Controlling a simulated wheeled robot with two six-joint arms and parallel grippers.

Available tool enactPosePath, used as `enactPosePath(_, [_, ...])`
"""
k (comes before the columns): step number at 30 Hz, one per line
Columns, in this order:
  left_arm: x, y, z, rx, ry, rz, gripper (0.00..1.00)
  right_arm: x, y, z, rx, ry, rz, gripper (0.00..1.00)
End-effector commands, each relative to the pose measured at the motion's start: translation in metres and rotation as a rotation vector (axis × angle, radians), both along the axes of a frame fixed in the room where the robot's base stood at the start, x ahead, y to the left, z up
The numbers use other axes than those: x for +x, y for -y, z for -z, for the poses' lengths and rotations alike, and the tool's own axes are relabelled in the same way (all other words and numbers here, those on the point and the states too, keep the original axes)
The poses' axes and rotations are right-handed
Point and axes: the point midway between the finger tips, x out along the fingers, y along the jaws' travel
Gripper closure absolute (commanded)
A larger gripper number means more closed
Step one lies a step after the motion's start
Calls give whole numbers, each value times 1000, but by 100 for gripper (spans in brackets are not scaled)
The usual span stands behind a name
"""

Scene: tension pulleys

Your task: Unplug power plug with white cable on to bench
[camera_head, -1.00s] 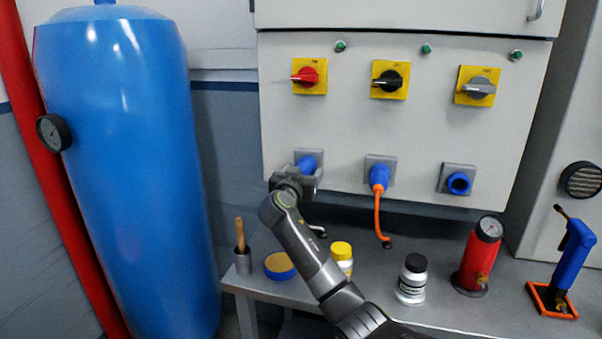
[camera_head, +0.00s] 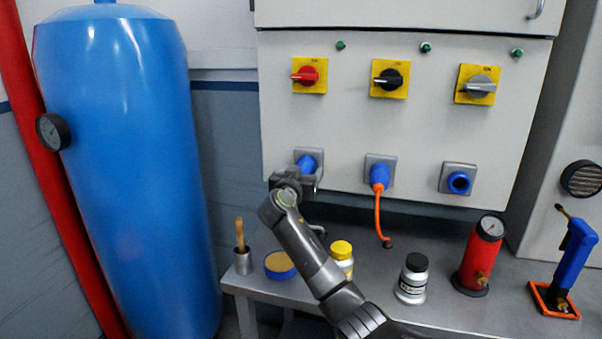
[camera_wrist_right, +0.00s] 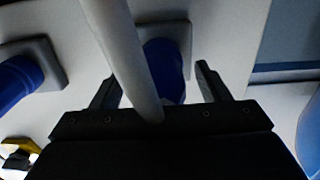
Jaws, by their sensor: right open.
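The blue power plug (camera_head: 308,163) sits in the left socket of the panel in the head view. My right gripper (camera_head: 304,178) is open at this plug, just below and in front of it. In the right wrist view the plug (camera_wrist_right: 166,68) lies between the two spread fingers of the gripper (camera_wrist_right: 157,84). The white cable (camera_wrist_right: 122,50) crosses in front of the plug and hides part of it. In the head view the cable is mostly hidden behind my arm. I cannot tell whether a finger touches the plug. My left gripper is not in view.
A second plug with an orange cable (camera_head: 378,210) is in the middle socket, and the right socket (camera_head: 458,181) is empty. The bench (camera_head: 390,270) carries a yellow-capped bottle (camera_head: 342,250), a black-capped bottle (camera_head: 412,280) and a red gauge cylinder (camera_head: 478,262).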

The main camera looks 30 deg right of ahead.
Motion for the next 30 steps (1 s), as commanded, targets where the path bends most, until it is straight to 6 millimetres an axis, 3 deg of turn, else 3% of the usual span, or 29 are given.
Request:
enactPosePath(8, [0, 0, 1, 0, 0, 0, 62, 0, 0, 0, 0, 0, 0, 31])
enactPosePath(21, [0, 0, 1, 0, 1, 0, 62, 0, 0, 0, 0, 0, 0, 89])
enactPosePath(30, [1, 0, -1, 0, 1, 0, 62, -4, -6, 0, 0, 0, -2, 90])
